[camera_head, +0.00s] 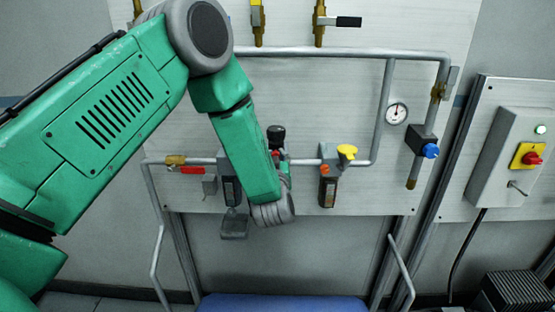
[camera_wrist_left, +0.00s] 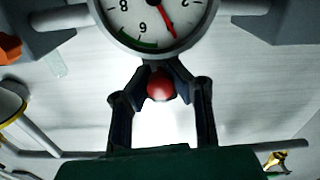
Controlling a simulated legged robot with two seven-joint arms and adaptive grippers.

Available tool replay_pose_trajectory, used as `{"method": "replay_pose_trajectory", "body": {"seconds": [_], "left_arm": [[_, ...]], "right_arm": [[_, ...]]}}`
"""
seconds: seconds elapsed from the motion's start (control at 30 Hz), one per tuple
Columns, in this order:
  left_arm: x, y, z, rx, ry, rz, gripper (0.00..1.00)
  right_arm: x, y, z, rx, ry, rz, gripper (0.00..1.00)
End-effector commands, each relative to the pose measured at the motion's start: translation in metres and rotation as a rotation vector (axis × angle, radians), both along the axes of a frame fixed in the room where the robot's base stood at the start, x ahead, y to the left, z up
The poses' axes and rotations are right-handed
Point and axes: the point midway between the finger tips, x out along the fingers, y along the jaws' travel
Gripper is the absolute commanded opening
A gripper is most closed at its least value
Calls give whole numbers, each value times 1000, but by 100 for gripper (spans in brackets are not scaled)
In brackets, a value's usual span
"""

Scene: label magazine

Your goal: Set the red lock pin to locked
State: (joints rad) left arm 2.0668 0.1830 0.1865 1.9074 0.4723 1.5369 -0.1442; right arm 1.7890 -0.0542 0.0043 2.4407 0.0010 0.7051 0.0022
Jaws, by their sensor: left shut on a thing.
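The red lock pin shows as a round red knob (camera_wrist_left: 161,88) in the left wrist view, just below the rim of a dial gauge (camera_wrist_left: 160,18). My left gripper (camera_wrist_left: 160,74) is shut on this knob, with a dark finger on each side of it. In the head view my green left arm crosses the panel (camera_head: 340,100) and its forearm hides most of the gripper and the pin. The pin's shaft and its locked or unlocked position cannot be seen. My right gripper is not in view.
Grey pipes, a yellow-knobbed valve (camera_head: 346,152), a small gauge (camera_head: 396,113) and a blue-knobbed valve (camera_head: 430,151) are right of my forearm. A red-handled valve (camera_head: 191,170) is left. A switch box (camera_head: 507,155) hangs far right. A blue surface (camera_head: 280,303) lies below.

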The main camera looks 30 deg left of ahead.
Motion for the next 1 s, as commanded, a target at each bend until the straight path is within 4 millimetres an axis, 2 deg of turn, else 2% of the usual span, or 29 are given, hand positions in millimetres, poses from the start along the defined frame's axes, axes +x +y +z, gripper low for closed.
{"method": "replay_pose_trajectory", "body": {"seconds": [0.07, 0.1, 0.13, 0.17, 0.57, 0.67, 1.0], "left_arm": [[3, -2, 4, 0, -9, -10, 0], [3, -2, 4, -1, -10, -10, 25], [3, -2, 4, -1, -10, -11, 35], [3, -2, 4, -1, -10, -11, 41], [-3, -6, 3, -1, -6, -11, 41], [-15, -14, 2, 0, -4, -13, 41], [-75, -48, 1, -2, -4, -13, 41]], "right_arm": [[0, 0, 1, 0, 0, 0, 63], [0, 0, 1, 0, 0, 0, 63], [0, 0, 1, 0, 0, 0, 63], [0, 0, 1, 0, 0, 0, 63], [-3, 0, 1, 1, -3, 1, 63], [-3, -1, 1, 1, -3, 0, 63], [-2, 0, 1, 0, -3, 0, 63]]}}
